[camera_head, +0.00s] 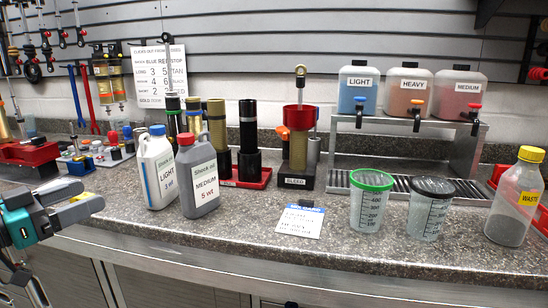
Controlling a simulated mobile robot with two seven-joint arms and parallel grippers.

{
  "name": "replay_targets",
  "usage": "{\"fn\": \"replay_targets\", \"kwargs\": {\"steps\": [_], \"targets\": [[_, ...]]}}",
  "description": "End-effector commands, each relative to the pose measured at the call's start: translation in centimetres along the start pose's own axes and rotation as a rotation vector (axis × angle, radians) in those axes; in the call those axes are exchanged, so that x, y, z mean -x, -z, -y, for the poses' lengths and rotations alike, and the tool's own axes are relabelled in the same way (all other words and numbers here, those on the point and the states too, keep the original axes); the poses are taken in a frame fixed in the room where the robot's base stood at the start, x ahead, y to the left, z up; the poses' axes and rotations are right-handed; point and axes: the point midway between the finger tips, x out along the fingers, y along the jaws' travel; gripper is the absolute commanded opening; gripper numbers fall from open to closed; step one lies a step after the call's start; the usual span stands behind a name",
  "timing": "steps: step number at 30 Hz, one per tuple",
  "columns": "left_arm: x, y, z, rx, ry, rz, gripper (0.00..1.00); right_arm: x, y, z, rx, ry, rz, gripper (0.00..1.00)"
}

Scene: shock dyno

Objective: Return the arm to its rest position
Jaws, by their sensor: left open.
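My left gripper (78,200) is at the far left, in front of the counter's front edge. Its two fingers are apart, with nothing seen between them. Part of my left arm shows at the lower left. My right gripper is not in the view. The counter (300,262) runs across the picture. The white LIGHT shock oil bottle (157,172) and the grey MEDIUM bottle (198,180) stand upright to the right of my left gripper, apart from it.
A card (300,222) lies mid-counter. A green-rimmed cup (369,205), a black-rimmed cup (430,212) and a WASTE bottle (514,200) stand at right. A red funnel stands over the BLEED block (295,182). Dispensers sit on a steel rack (470,150). Red vises (30,152) are at left.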

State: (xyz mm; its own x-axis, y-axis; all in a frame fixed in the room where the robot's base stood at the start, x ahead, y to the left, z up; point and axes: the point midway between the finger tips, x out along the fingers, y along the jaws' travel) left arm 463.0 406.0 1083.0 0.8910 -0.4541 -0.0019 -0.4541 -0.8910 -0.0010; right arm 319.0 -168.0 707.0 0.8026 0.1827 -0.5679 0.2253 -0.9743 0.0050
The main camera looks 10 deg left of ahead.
Motion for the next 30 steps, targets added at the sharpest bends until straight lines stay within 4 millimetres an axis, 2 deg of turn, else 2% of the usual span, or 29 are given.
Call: {"fn": "replay_targets", "kwargs": {"steps": [3,5,8,12,14,18,21,24,27,30], "targets": [[0.1,-5.7,-0.1,0.038,0.059,0.093,0.88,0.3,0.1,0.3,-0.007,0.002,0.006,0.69],[0.3,-8.7,-0.4,0.054,0.09,0.146,0.88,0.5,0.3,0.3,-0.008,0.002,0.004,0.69],[0.8,-14.0,-1.6,0.079,0.139,0.234,0.88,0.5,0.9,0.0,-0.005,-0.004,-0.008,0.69],[1.7,-21.2,-4.6,0.106,0.197,0.358,0.88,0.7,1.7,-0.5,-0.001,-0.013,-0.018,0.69],[2.1,-23.9,-6.3,0.111,0.216,0.405,0.88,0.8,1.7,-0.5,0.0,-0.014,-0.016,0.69],[3.0,-29.2,-11.1,0.114,0.248,0.499,0.88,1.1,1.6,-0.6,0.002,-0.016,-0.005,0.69],[3.4,-32.0,-15.1,0.11,0.259,0.548,0.88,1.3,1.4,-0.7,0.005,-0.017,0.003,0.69],[3.5,-33.8,-19.1,0.101,0.263,0.581,0.88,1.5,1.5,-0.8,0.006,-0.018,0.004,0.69],[3.3,-34.6,-22.6,0.089,0.262,0.595,0.88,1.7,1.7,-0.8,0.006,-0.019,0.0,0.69],[3.1,-35.0,-25.2,0.077,0.259,0.602,0.88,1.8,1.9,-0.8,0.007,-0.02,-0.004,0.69]]}}
